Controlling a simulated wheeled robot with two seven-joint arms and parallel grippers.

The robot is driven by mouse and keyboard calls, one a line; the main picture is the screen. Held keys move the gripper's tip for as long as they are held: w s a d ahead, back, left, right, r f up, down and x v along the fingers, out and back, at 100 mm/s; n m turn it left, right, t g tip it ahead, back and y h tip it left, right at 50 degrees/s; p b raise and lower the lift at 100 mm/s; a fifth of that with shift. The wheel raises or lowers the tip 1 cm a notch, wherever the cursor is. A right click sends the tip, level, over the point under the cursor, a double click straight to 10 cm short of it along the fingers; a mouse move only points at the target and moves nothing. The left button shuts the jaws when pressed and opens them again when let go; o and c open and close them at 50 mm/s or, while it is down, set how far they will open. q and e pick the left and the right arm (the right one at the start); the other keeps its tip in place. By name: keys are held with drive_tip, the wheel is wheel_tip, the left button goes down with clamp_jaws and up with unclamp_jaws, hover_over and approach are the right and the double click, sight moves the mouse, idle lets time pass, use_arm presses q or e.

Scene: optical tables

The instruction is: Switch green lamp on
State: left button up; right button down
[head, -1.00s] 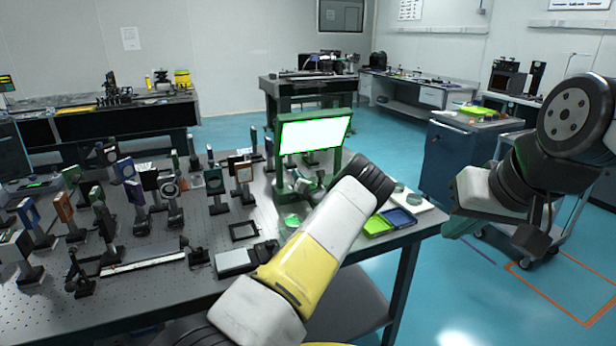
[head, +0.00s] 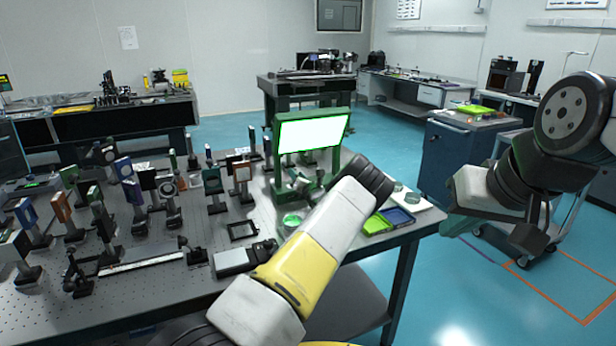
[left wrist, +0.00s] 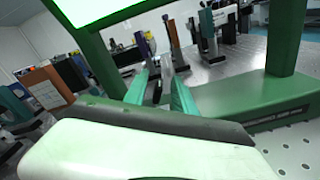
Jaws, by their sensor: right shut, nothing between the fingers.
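The green lamp (head: 337,165) stands upright on the near optical table, a green frame around a bright white glowing panel (head: 312,134). In the left wrist view its green base (left wrist: 255,100) and post are close, and part of the white panel shows at top left. My left gripper (left wrist: 160,85) has its two fingers apart with a gap between them, low at the lamp's frame. I cannot tell whether they touch it. In the head view my left forearm partly hides this gripper and the lamp's foot. My right gripper (head: 530,238) is shut and empty, off the table at right.
Many mounted optics crowd the table's left half. A green dish (head: 291,221), a black square frame (head: 243,230) and green and blue trays (head: 377,224) lie near the lamp. A blue cabinet (head: 452,160) stands to the right, with open floor before it.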

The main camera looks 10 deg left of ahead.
use_arm(q)
drive_tip(key=r, duration=0.3)
drive_tip(key=shift+s+d+r, duration=0.15)
drive_tip(key=shift+s+r, duration=0.2)
drive_tip(key=shift+s, duration=0.05)
drive_tip(key=s+d+r, duration=0.1)
drive_tip(key=s+d, duration=0.2)
drive_tip(key=s, duration=1.1)
drive_tip(key=shift+s+d+r, duration=0.15)
drive_tip(key=shift+s+d, duration=0.2)
drive_tip(key=shift+d, duration=0.05)
